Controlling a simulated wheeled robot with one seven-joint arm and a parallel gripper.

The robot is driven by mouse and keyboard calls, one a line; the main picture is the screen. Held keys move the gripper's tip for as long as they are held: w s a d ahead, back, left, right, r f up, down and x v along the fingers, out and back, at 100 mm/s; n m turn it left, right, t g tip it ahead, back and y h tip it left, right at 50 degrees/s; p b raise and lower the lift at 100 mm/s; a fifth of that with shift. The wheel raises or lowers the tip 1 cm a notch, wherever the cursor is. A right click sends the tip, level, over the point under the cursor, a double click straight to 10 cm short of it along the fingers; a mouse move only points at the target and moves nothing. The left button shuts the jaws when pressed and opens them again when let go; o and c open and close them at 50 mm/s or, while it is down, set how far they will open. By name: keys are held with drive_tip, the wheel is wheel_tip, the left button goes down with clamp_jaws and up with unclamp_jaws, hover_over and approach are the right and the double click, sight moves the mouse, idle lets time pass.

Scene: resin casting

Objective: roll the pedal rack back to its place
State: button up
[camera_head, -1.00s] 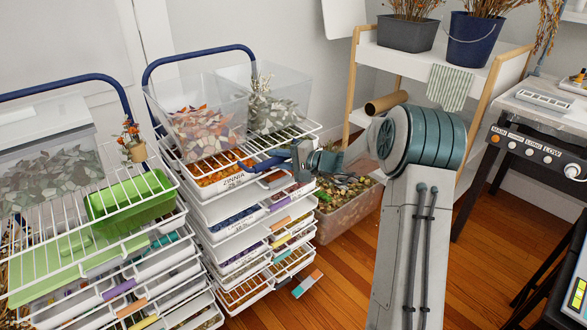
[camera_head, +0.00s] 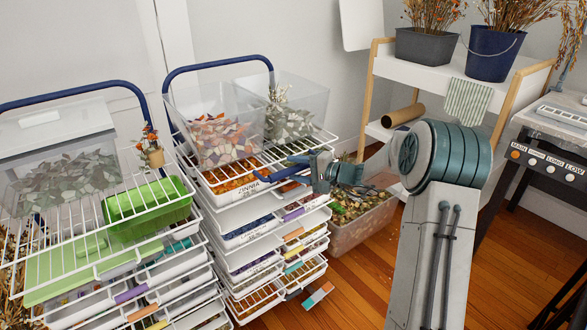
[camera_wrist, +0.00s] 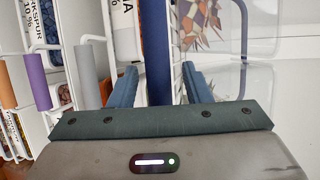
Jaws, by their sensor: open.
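Two white wire racks with blue tube handles stand side by side. The right rack (camera_head: 237,213) holds labelled drawers, one reading ZINNIA, and clear bins of petals and leaves on top. I take it as the task's rack; no sign confirms this. My gripper (camera_head: 278,170) is at its right front, level with the top drawer. In the wrist view my gripper (camera_wrist: 158,75) is open, its blue fingers on either side of a blue bar (camera_wrist: 157,35). Whether they touch the bar is unclear. The rack's wheels are out of view.
The left rack (camera_head: 52,232) stands close beside, carrying a green tray (camera_head: 150,207). A clear bin (camera_head: 365,228) sits on the floor behind the right rack, near a white shelf unit (camera_head: 425,62). A small colour card (camera_head: 318,296) lies on the wooden floor. Floor at front right is partly clear.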

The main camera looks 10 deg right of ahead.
drive_tip(key=v, duration=1.2)
drive_tip(key=shift+s+d, duration=0.15)
drive_tip(key=shift+s, duration=0.05)
drive_tip(key=shift+r, duration=0.1)
drive_tip(key=s+a+r+n+g+h+p, duration=0.2)
drive_tip(key=s+a+r+n+g+p, duration=0.15)
drive_tip(key=s+a, duration=0.35)
drive_tip(key=s+a+r+n+g+h+p, duration=0.2)
drive_tip(key=s+a+r+g+p, duration=0.25)
drive_tip(key=s, duration=0.55)
drive_tip(key=s+d+r+n+h+p, duration=0.1)
drive_tip(key=s+r+h+p, duration=0.2)
drive_tip(key=s, duration=0.4)
drive_tip(key=s+d+r+n+h+p, duration=0.2)
drive_tip(key=s+r+h+p, duration=0.2)
drive_tip(key=s, duration=0.3)
drive_tip(key=shift+t+h+p, duration=0.3)
drive_tip(key=shift+h+p, duration=0.2)
drive_tip(key=shift+h, duration=0.1)
